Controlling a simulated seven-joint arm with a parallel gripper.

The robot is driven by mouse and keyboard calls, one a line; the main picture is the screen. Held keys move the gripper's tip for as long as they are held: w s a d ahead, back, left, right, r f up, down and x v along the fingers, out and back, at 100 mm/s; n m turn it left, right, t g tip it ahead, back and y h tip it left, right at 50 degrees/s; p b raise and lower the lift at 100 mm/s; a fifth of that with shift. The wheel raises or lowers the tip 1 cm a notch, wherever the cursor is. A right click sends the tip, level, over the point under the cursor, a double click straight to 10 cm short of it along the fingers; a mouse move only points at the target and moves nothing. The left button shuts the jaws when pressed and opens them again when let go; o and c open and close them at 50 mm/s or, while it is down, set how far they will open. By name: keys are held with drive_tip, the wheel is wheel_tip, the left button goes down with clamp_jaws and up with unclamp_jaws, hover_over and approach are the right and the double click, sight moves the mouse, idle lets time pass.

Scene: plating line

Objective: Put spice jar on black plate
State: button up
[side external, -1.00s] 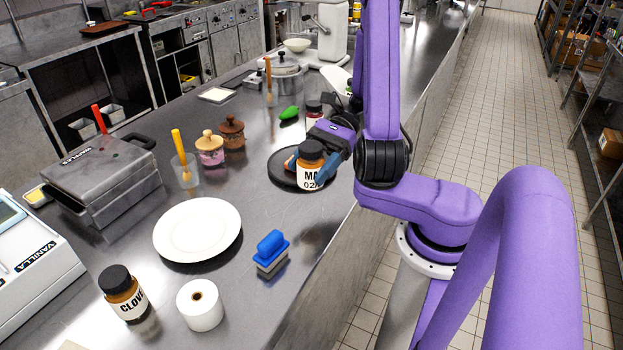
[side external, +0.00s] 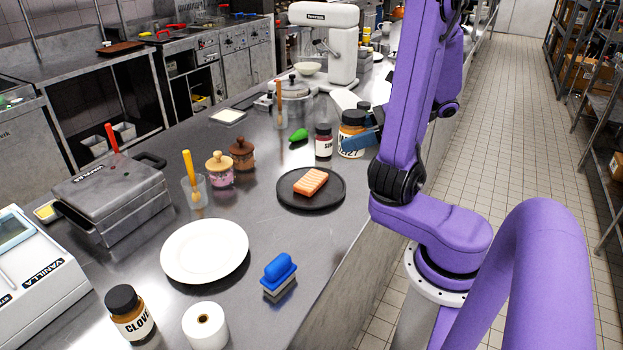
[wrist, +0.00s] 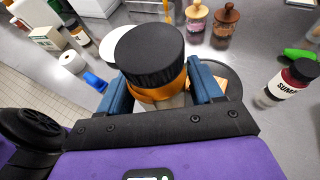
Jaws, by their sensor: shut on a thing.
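The spice jar (side external: 352,131), amber with a black lid and a white label, is between the blue fingers of my gripper (side external: 360,141). In the wrist view the jar's lid (wrist: 150,52) fills the space between the fingers of my gripper (wrist: 160,92). It looks upright; I cannot tell whether its base touches the counter. The black plate (side external: 325,205) lies on the counter, nearer the camera and left of the jar. An orange salmon-like block (side external: 311,181) lies on it. In the wrist view the plate (wrist: 234,88) is partly hidden behind the jar and a finger.
A dark-lidded sumac jar (side external: 323,142) stands close to the held jar's left, with a green pepper (side external: 299,136) beyond it. A white plate (side external: 205,250), a blue brush (side external: 279,272) and a clove jar (side external: 130,315) stand nearer. Counter between the plates is clear.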

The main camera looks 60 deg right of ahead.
drive_tip(key=shift+w+d, duration=0.25)
drive_tip(key=shift+d, duration=0.1)
drive_tip(key=w+d+f, duration=0.1)
drive_tip(key=w+f, duration=0.1)
drive_tip(key=w, duration=0.1)
drive_tip(key=w+d+f, duration=0.2)
drive_tip(key=w+f, duration=0.1)
drive_tip(key=w, duration=0.1)
drive_tip(key=w+d+f, duration=0.2)
drive_tip(key=w+f, duration=0.1)
drive_tip(key=shift+w+d+f, duration=0.1)
drive_tip(key=shift+w+d, duration=0.05)
drive_tip(key=shift+w, duration=0.15)
drive_tip(key=shift+w+d+f, duration=0.35)
drive_tip(key=shift+w+f, duration=0.3)
drive_tip(key=shift+f, duration=1.65)
drive_tip(key=shift+f, duration=0.15)
drive_tip(key=o, duration=1.2)
drive_tip(key=shift+o, duration=0.2)
